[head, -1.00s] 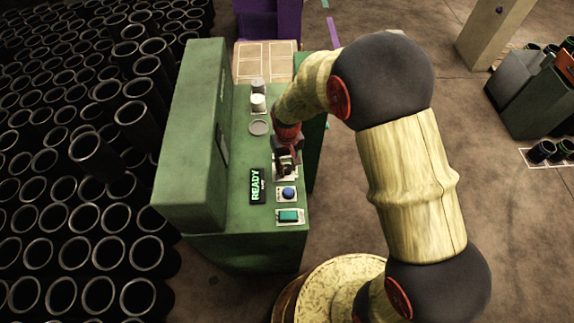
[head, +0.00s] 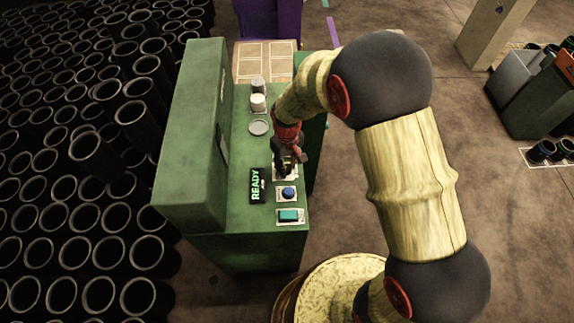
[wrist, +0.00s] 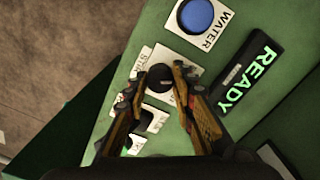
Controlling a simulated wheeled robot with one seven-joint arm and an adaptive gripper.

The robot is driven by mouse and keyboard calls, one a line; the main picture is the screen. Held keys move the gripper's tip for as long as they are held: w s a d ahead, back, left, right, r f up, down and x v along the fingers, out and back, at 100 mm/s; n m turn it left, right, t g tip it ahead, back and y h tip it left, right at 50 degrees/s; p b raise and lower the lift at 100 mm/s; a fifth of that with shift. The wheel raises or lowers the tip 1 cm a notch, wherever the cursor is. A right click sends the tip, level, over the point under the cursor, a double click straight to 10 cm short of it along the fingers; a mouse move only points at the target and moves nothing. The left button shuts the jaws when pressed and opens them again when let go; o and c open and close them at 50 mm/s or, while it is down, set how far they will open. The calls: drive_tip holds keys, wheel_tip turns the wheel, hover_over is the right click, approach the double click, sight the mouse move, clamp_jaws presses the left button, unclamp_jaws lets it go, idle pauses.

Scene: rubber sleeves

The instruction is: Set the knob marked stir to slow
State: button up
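The stir knob (wrist: 159,80) is a dark round knob on a white plate on the green machine, with partly covered lettering beside it. Its pointer direction cannot be made out. My gripper (wrist: 160,84) is over it, with one finger on each side of the knob; the fingers look open, and contact is not clear. In the head view my gripper (head: 290,163) is low over the panel and hides the knob. Part of the lettering on the plate (wrist: 153,123) is covered by the left finger.
A blue water button (wrist: 198,15) and a teal button (head: 289,215) lie along the panel, beside a display reading READY (head: 256,186). White cups (head: 258,102) and a round disc (head: 259,128) are behind my gripper. The green housing (head: 190,130) rises at the left.

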drive_tip(key=o, duration=0.4)
drive_tip(key=shift+o, duration=0.2)
wheel_tip(320, 180, up, 12)
idle(0.5)
idle(0.5)
drive_tip(key=s+d+r+m+t+b, duration=0.2)
drive_tip(key=s+d+r, duration=0.4)
drive_tip(key=s, duration=0.4)
drive_tip(key=s+d+r+m+t+b, duration=0.3)
drive_tip(key=s+d+r+b, duration=0.3)
drive_tip(key=s, duration=0.4)
drive_tip(key=shift+d+r+m+t+b, duration=0.3)
drive_tip(key=shift+d+m+b, duration=0.15)
drive_tip(key=shift+d, duration=0.65)
